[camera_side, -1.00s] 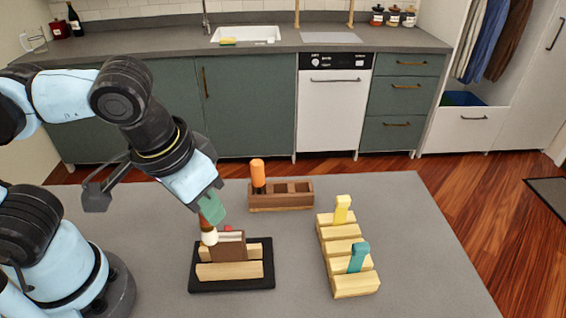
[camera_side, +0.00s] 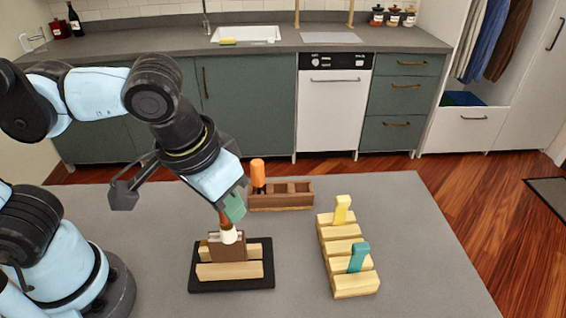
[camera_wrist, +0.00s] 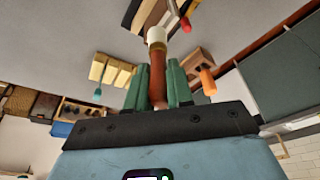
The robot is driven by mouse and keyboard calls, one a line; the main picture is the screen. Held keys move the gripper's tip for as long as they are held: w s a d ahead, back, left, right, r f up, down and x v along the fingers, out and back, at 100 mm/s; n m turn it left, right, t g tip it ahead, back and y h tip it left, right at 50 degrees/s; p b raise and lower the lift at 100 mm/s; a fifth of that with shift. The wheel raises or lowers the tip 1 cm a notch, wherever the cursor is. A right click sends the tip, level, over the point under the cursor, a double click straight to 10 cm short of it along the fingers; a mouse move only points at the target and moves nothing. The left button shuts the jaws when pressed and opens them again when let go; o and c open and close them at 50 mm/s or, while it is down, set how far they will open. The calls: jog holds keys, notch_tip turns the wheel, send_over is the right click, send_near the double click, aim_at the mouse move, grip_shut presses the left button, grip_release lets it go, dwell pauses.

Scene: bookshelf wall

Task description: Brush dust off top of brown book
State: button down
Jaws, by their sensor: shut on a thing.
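The brown book (camera_side: 227,252) stands upright between light wooden bars (camera_side: 230,271) on a black base (camera_side: 203,286). My gripper (camera_side: 234,206) has green fingers and is shut on the brown handle of a brush (camera_wrist: 158,75). The brush points down, and its white head (camera_side: 229,237) is at the book's top edge, toward the right. I cannot tell whether the head touches the book. In the wrist view the white head (camera_wrist: 156,37) overlaps the area of the book and stand. Dust on the book is not discernible.
Behind the stand is a brown wooden block (camera_side: 290,202) with open slots and an orange-handled tool (camera_side: 257,172). To the right is a slotted light wood rack (camera_side: 340,232) with a yellow piece (camera_side: 342,209) and a teal piece (camera_side: 358,257). Grey table between them is clear.

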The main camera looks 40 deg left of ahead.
jog(key=shift+w+d, duration=0.5)
jog(key=shift+w, duration=0.25)
dwell(0.5)
notch_tip(320, 180, up, 6)
dwell(0.9)
notch_tip(320, 180, up, 3)
dwell(0.6)
